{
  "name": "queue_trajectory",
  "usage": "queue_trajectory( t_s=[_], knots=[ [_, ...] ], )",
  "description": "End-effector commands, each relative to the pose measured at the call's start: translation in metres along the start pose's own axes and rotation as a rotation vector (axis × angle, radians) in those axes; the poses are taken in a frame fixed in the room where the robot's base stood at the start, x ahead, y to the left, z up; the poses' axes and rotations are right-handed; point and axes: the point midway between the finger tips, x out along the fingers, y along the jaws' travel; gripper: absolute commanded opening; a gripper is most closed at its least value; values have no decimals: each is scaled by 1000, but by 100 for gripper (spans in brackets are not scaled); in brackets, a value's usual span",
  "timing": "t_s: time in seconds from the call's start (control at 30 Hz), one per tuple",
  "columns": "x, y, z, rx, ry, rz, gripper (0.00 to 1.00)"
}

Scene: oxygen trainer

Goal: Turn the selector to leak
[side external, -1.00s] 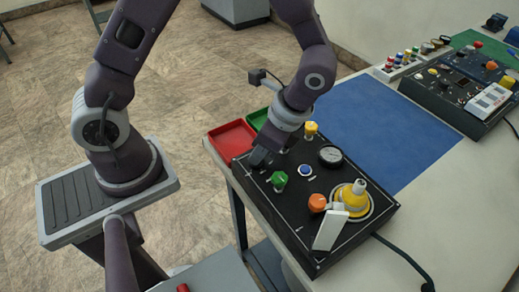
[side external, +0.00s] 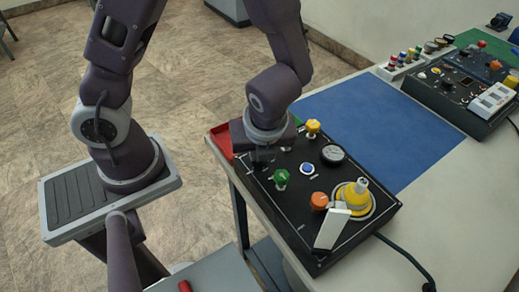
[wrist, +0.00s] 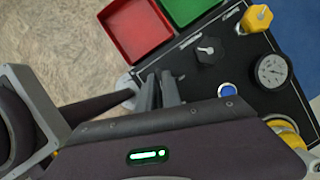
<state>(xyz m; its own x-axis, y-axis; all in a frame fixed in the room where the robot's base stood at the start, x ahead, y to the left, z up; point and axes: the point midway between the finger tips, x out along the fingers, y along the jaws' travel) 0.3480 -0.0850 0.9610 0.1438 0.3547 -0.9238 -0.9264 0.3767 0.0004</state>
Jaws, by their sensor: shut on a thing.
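The black control panel (side external: 350,238) lies on the table with its coloured knobs. My gripper (side external: 260,164) points down at the panel's left end. In the wrist view its two fingers (wrist: 165,88) are close together, shut on a dark knob mostly hidden between them. A separate black pointer knob (wrist: 210,49) with a white mark stands clear of the fingers, toward the yellow knob (wrist: 257,18). I cannot read the selector labels or its setting. The green knob (side external: 281,178) is right of the gripper in the side view.
A blue button (side external: 306,169), a gauge (side external: 333,153), an orange knob (side external: 319,200) and a yellow fitting (side external: 352,194) stand on the panel. Red (wrist: 137,28) and green (wrist: 190,8) trays sit beside it. The blue mat (side external: 375,120) is clear.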

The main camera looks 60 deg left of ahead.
Motion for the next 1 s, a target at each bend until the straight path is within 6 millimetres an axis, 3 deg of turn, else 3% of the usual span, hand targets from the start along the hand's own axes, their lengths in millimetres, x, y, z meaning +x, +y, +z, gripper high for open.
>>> queue_trajectory(
  t_s=[0.5,1.0],
  knots=[
    [0,4,1,417,-1,-173,0],
    [0,5,2,609,0,-254,0]
  ],
)
